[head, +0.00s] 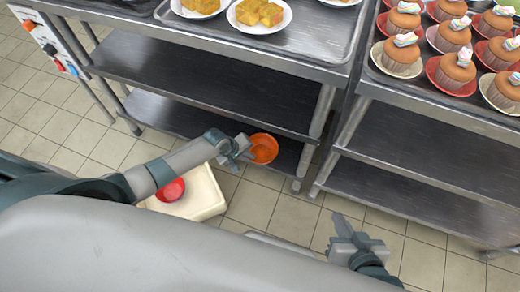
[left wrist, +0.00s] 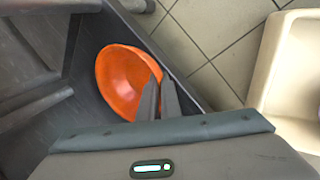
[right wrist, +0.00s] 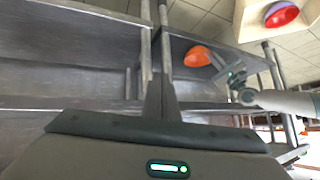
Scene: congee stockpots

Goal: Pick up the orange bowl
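The orange bowl (head: 264,149) is over the bottom shelf of the left steel table in the head view. In the left wrist view the bowl (left wrist: 122,80) shows its open inside. My left gripper (head: 246,150) is at the bowl's near rim, with one finger inside and one outside. Its fingers (left wrist: 160,82) are close together on the rim. The bowl also shows in the right wrist view (right wrist: 197,57), where its rim is at the left gripper. Whether it touches the shelf is unclear. My right gripper (head: 343,222) is empty, its fingers (right wrist: 160,32) together.
Steel shelf legs (head: 318,125) stand to the right of the orange bowl. Plates of cake (head: 259,14) and cupcakes (head: 456,68) are on the tabletops above.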

